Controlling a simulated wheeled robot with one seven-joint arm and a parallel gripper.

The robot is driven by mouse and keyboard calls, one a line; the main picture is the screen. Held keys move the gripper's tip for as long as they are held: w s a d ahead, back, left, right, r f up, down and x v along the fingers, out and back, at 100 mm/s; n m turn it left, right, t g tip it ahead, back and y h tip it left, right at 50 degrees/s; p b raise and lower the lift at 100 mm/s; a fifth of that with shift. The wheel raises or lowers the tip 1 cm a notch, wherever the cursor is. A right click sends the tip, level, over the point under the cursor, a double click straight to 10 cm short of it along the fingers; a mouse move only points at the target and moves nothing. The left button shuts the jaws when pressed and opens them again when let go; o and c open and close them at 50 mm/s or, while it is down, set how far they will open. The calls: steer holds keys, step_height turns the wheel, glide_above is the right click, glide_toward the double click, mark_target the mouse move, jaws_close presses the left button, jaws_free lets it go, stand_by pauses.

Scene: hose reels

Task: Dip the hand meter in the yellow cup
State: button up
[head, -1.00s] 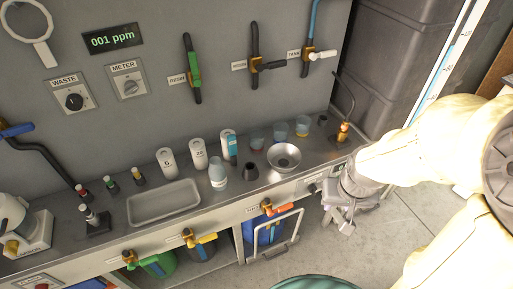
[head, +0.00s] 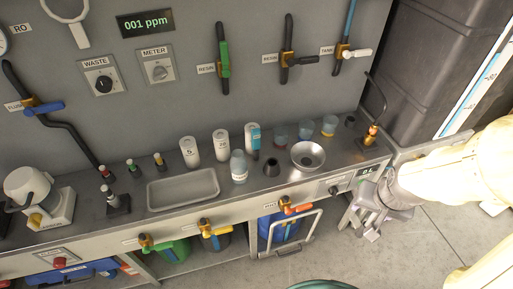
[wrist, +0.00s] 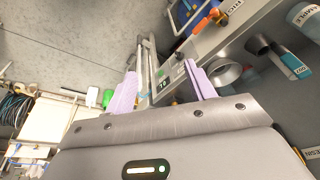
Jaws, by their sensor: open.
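The hand meter seems to be the slim teal-and-white device (head: 253,138) on the counter, beside the white cylinders; it also shows in the wrist view (wrist: 289,62). Three small clear cups stand to its right. My gripper (head: 368,222) is low, in front of the counter's right end, away from the meter and cups. In the wrist view its two lilac fingers (wrist: 161,85) are apart with nothing between them.
A metal funnel bowl (head: 308,155) and a dark cone-shaped holder (head: 271,168) stand in front of the cups. A white bottle (head: 239,168) and a grey tray (head: 183,188) are further left. A brass fitting with a bent tube (head: 371,133) stands at the counter's right end.

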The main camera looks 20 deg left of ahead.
steer(key=w+a+f+m+t+y+b, duration=0.4)
steer(key=w+a+f+m+b, duration=0.35)
steer(key=a+f, duration=0.5)
steer(key=w+a+r+m+t+y+b, duration=0.1)
steer(key=w+a+m+t+y+b, duration=0.1)
steer(key=a+m, duration=0.6)
steer(key=w+a+r+m+t+y+b, duration=0.2)
steer(key=a+m+t+y+b, duration=0.2)
steer(key=a+m, duration=0.4)
steer(key=m+t, duration=0.1)
steer(key=m, duration=0.3)
steer(key=shift+w+b, duration=0.25)
steer(key=shift+b, duration=0.05)
